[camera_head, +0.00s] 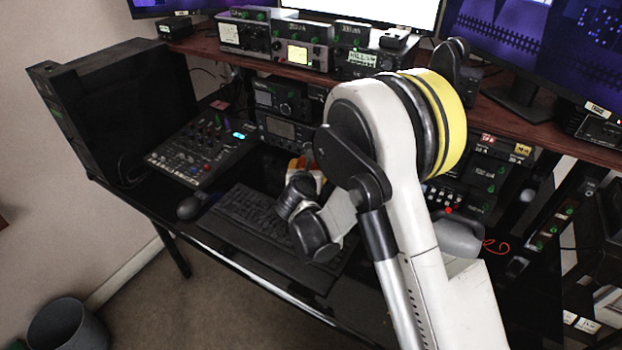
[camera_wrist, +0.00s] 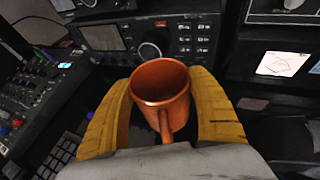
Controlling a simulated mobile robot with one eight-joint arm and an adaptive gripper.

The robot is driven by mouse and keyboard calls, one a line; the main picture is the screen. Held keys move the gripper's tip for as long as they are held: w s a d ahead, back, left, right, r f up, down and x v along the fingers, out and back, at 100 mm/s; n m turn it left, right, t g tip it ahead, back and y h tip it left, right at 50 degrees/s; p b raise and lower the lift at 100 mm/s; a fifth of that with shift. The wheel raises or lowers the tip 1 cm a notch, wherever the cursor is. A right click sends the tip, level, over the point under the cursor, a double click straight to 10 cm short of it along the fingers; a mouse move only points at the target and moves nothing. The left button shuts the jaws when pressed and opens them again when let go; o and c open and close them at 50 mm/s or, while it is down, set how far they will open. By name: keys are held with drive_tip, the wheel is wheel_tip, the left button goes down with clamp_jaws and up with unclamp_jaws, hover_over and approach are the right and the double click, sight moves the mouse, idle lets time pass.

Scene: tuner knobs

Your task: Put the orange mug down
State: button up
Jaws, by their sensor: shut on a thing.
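The orange mug (camera_wrist: 160,84) is between the two yellow fingers of my gripper (camera_wrist: 162,108) in the wrist view. The mug is upright, its opening faces up towards the camera, and its handle points back towards my wrist. My gripper is shut on the mug. In the head view only a small orange part of the mug (camera_head: 296,166) shows past my arm, above the desk behind the keyboard. My arm hides most of the gripper there. I cannot tell whether the mug's base touches the black desk (camera_head: 225,238).
A black keyboard (camera_head: 250,212), a mouse (camera_head: 189,207) and a mixer (camera_head: 203,150) lie on the desk to the left. Radio units (camera_wrist: 150,38) stand just behind the mug. A raised red-brown shelf (camera_head: 205,45) runs along the back. The desk's front edge is close.

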wheel_tip(320, 180, down, 4)
drive_tip(key=shift+r+b, duration=0.1)
drive_tip(key=shift+b, duration=0.9)
drive_tip(key=shift+r, duration=0.1)
drive_tip(key=o, duration=1.4)
